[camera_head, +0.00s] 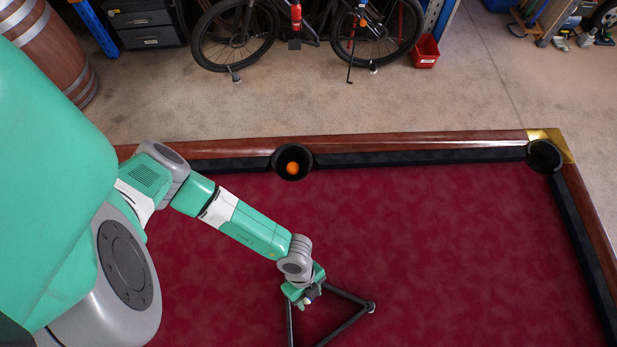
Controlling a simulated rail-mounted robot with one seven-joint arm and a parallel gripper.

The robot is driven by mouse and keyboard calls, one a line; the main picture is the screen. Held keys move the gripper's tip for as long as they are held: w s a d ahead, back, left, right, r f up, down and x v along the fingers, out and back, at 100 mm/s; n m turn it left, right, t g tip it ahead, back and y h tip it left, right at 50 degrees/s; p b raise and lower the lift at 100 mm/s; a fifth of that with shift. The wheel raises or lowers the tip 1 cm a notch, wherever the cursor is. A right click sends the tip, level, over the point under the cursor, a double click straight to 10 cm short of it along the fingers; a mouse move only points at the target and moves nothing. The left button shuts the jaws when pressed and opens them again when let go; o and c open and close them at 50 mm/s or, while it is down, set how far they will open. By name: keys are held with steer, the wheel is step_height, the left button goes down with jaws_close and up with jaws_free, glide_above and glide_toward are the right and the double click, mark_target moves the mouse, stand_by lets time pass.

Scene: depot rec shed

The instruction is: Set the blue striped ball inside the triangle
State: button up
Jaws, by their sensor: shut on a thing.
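The black triangle (347,325) lies on the red cloth at the bottom centre. Its right corner shows, its upper left corner is hidden under my gripper, and its lower part is cut off by the picture edge. My gripper (307,300) points down over the upper left part of the triangle. It is shut on a small white and dark bluish thing (313,294), which appears to be the blue striped ball. Most of it is hidden by the gripper, and its height above the cloth cannot be told.
An orange ball (292,168) sits in the middle pocket (292,149) of the pool table's far side. Another pocket (544,156) is at the far right corner. A wooden rail with a dark cushion (430,154) edges the table. The cloth (470,235) right of the triangle is clear.

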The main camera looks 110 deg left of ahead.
steer(key=shift+f+b, duration=2.05)
steer(key=shift+f, duration=0.45)
stand_by(0.8)
steer(key=o, duration=1.2)
steer(key=v, duration=0.8)
steer(key=shift+p, duration=0.3)
steer(key=shift+w+d, duration=0.1)
